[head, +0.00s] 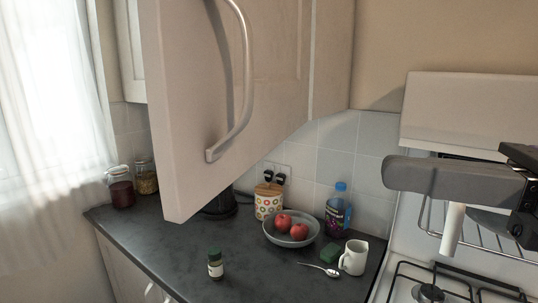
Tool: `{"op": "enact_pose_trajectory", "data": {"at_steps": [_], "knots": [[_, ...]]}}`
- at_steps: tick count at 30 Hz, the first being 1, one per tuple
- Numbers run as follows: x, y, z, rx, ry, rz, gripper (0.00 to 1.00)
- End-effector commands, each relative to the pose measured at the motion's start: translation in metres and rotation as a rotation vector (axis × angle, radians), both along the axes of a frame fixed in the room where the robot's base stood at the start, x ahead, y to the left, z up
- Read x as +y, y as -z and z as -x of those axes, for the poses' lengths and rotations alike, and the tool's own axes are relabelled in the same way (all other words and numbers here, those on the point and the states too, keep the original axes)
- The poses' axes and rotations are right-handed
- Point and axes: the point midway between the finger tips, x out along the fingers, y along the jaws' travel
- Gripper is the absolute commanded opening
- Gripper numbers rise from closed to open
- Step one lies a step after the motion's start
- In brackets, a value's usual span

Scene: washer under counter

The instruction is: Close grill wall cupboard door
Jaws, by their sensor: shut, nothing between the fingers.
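The grill wall cupboard door (190,120) is beige and stands swung out, open, in the upper left and middle of the head view. Its edge faces me on the left and its lower corner hangs above the worktop. A long curved metal handle (247,75) runs down its face. My gripper (390,174) shows at the right as a dark grey, blunt shape with a black part behind it. It points left, apart from the door and handle. It is shut and empty. The cupboard's inside is not visible.
A white cooker with gas burners (430,293) stands below my gripper. The dark worktop (180,262) carries a bowl (290,239) with red fruit, a mug (354,257), a spoon, a bottle (337,210) and jars. A curtained window (45,110) is at left.

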Motion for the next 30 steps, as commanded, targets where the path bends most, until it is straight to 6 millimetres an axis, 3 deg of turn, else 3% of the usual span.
{"op": "enact_pose_trajectory", "data": {"at_steps": [5, 21, 30], "knots": [[0.013, 0.002, -0.004, 0.006, -0.006, 0.013, 0.0], [0.105, 0.001, -0.042, 0.008, -0.009, 0.009, 0.0], [0.128, 0.003, -0.053, 0.007, -0.005, 0.01, 0.0]]}}
